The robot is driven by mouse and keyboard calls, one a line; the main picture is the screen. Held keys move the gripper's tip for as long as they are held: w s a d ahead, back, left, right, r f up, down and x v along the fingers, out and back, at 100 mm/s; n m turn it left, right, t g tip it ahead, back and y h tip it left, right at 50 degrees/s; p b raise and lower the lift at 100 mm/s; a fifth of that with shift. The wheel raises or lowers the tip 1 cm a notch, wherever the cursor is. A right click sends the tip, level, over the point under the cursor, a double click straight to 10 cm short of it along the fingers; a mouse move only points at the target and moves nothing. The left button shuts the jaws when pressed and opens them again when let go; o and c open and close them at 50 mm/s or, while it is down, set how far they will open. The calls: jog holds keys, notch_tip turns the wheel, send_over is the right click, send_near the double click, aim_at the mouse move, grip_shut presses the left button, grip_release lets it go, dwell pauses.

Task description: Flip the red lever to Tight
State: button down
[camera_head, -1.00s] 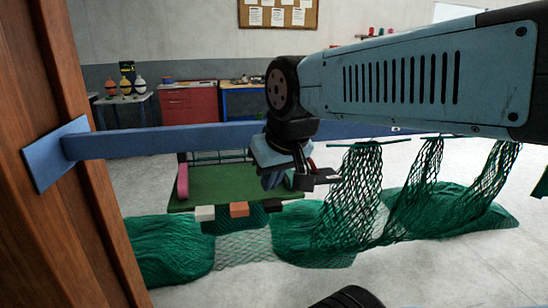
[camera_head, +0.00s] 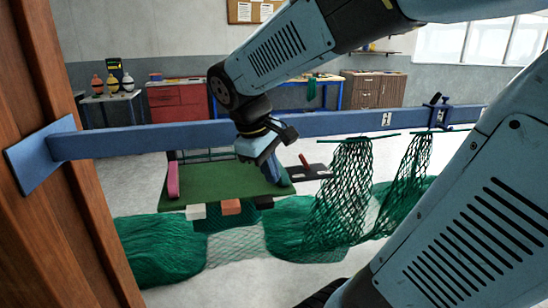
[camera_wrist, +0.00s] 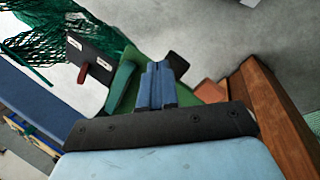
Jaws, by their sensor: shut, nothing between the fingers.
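The red lever (camera_head: 304,161) stands tilted on a small black plate (camera_head: 318,172), right of the green board in the head view. In the wrist view the lever (camera_wrist: 83,74) is at the upper left, on the black plate (camera_wrist: 92,57) with two white labels too small to read. My gripper (camera_head: 276,178) is over the right end of the green board, left of the lever and apart from it. Its blue fingers (camera_wrist: 160,75) are together with nothing between them.
A blue beam (camera_head: 160,137) runs across behind my gripper. Green nets (camera_head: 345,195) hang to the right of the lever, and more lie on the floor. The green board (camera_head: 215,183) carries several coloured blocks at its front edge. A wooden post (camera_head: 70,190) stands at left.

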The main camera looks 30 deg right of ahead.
jog(key=w+d+n+g+h, duration=0.1)
jog(key=w, duration=0.1)
jog(key=w+d+n+g+h, duration=0.1)
jog(key=w+n+h, duration=0.1)
jog(key=w+d+f+n+g+h, duration=0.1)
jog(key=w+n, duration=0.1)
jog(key=w, duration=0.1)
jog(key=shift+g+h, duration=0.3)
jog(key=shift+h, duration=0.1)
jog(key=w+n+h, duration=0.1)
jog(key=w, duration=0.1)
jog(key=w+n+h, duration=0.1)
jog(key=w+h, duration=0.1)
jog(key=w, duration=0.1)
jog(key=w+n+g+h, duration=0.1)
jog(key=w+n, duration=0.1)
jog(key=shift+w+d+f+h, duration=0.1)
jog(key=shift+w+f+h, duration=0.15)
jog(key=shift+f+h, duration=0.1)
jog(key=shift+w+n+h, duration=0.35)
jog(key=shift+w+n, duration=0.05)
jog(key=shift+w, duration=0.25)
send_near(304, 162)
jog(key=d, duration=0.2)
jog(key=d+f, duration=0.1)
jog(key=d, duration=0.1)
jog(key=shift+d+f, duration=0.15)
jog(key=shift+d, duration=0.2)
jog(key=shift+a, duration=0.15)
